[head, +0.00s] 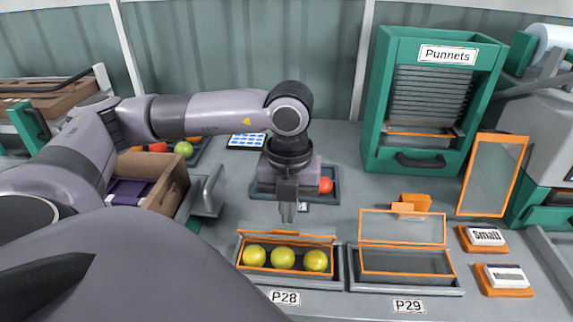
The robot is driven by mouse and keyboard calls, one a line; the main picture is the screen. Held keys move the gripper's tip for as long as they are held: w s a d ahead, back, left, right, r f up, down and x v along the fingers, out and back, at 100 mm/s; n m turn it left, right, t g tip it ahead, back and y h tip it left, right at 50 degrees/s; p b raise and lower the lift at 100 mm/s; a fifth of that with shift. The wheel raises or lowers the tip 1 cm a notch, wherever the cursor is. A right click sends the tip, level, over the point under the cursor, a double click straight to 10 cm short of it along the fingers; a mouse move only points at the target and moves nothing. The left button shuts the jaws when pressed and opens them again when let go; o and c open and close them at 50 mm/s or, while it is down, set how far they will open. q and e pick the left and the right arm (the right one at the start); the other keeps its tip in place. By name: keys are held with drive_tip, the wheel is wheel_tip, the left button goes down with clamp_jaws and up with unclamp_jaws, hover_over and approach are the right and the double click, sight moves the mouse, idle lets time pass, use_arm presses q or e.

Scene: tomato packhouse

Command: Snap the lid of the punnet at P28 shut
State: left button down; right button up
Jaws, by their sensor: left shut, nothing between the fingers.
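The punnet at P28 (247,271) is a dark, orange-rimmed tray holding three yellow-green tomatoes (283,258) in a row. Its orange-framed lid (286,237) rises at the back edge and leans, so the tomatoes show from the front. My left gripper (288,214) points down just behind and above the lid, shut and empty. I cannot tell whether its tips touch the lid. My right gripper is not in view.
An empty punnet (405,262) at P29 stands to the right with its lid upright. Small orange-based signs (484,237) lie further right. A green Punnets dispenser (379,120) stands behind. A tray with a red tomato (326,185) is behind my gripper. A brown crate (170,190) is left.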

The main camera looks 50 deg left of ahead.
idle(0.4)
use_arm(q)
wheel_tip(320, 180, up, 8)
drive_tip(key=p, duration=0.5)
drive_tip(key=shift+p, duration=0.3)
idle(0.3)
